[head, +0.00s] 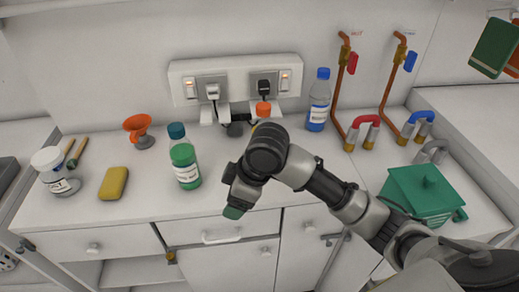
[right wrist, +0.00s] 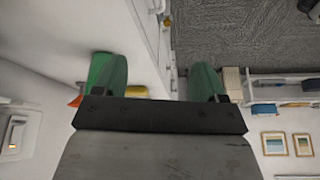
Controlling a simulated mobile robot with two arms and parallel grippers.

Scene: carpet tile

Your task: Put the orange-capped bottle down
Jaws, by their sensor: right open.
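The orange-capped bottle (head: 264,110) is at the back of the white counter, in front of the wall sockets. Its orange cap shows in the head view, but most of its body is hidden behind my right arm. My right gripper (head: 235,212) is nearer the counter's front edge, apart from the bottle, with its green fingertips low. In the right wrist view my right gripper (right wrist: 160,82) is open, with nothing between its fingers. My left gripper is in neither view.
A green bottle (head: 185,165) stands left of my right gripper. A blue-capped bottle (head: 318,100) stands near copper pipes (head: 340,90). An orange funnel (head: 138,124), a yellow sponge (head: 113,183) and a white-lidded jar (head: 55,170) are left. A green lidded box (head: 422,190) is right.

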